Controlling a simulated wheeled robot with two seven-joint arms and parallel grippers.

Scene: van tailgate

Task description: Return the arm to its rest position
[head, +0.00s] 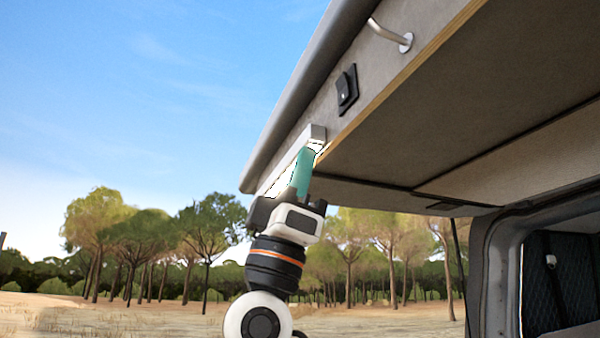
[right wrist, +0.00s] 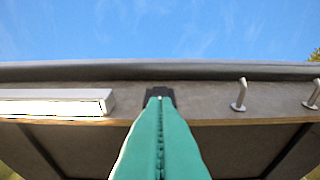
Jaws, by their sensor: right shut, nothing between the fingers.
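My right gripper (head: 308,152) is raised beneath the open tailgate, its teal fingers pointing up towards the tailgate's edge. In the right wrist view the two teal fingers (right wrist: 160,102) are pressed together with nothing between them. A dark switch (head: 346,90) on the tailgate panel shows clear of the fingers in the head view. In the right wrist view the fingertips overlap this switch (right wrist: 161,92); I cannot tell the gap. My left gripper is not in view.
A light bar (head: 317,133) with a bright white face lies along the tailgate (head: 430,110), partly behind my right gripper. It also shows in the right wrist view (right wrist: 108,102). A metal hook (head: 404,42) sticks out further up. Open air lies to the left.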

